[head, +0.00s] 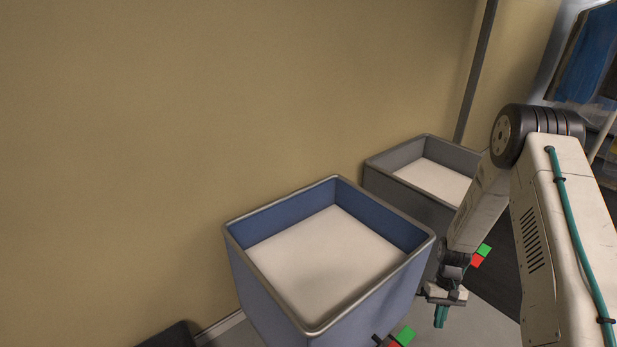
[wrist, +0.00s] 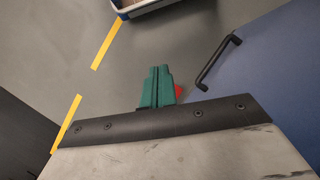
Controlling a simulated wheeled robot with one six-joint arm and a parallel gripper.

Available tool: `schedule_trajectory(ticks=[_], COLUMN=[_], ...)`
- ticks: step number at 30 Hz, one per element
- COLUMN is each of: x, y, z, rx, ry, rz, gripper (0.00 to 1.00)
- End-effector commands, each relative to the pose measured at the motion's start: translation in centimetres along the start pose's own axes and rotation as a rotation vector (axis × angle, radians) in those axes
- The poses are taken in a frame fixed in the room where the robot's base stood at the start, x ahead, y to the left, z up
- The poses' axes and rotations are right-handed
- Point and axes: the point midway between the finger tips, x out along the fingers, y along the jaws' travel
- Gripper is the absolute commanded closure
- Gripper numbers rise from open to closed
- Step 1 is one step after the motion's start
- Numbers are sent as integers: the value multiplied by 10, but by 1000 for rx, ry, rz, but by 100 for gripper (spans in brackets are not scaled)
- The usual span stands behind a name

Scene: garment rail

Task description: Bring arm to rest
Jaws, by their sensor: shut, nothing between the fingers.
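My arm folds down on the right side of the head view. My gripper (head: 440,317) hangs beside the right side of the blue bin, its green fingertips pointing down. In the wrist view my gripper (wrist: 157,86) shows its two green fingers side by side, shut with nothing between them. The floor lies below them.
A blue bin (head: 240,247) stands at the wall, its pale inside empty. A grey bin (head: 398,150) stands behind it, also empty-looking. In the wrist view, a black handle (wrist: 217,62) sits on a blue surface, and yellow tape (wrist: 106,43) marks the grey floor.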

Motion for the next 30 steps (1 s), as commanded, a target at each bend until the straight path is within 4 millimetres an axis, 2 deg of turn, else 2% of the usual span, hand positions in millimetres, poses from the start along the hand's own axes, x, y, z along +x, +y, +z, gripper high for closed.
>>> schedule_trajectory(ticks=[1,6,12,15,21,25,30], x=[-31,-108,-182,-212,-257,-276,-290], y=[-7,-28,-53,-64,-86,-98,-110], z=[12,62,128,164,237,284,341], rx=[2,18,30,32,31,25,8], ry=[5,5,24,41,89,132,205], rz=[6,19,37,46,64,74,87], gripper=[100,100,100,100,100,100,100])
